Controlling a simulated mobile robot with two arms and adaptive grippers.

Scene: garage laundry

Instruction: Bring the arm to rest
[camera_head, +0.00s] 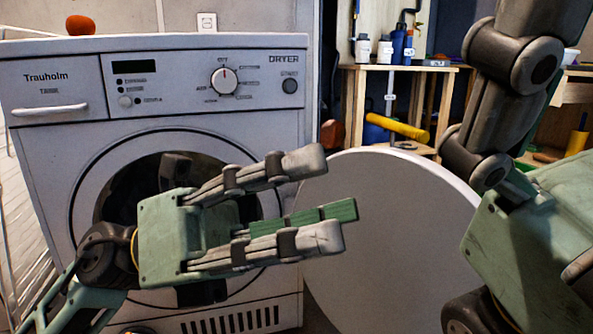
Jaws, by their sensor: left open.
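My left gripper (315,199) is open in front of the dryer (55,155), its two fingers pointing right. Nothing shows between the fingers. A green pad lines the inner side of the lower finger. The fingertips overlap the left part of a large white round panel (395,240), which looks like the dryer's opened door. I cannot tell whether they touch it. Dark and green links of my right arm (510,75) show at the right. No fingers of my right gripper can be seen.
The dryer's dark round opening (125,190) is partly hidden behind my left gripper. A red-orange object (82,25) lies on the dryer top. Behind the panel stands a wooden shelf (352,110) with bottles (384,50) and a yellow tool (398,127).

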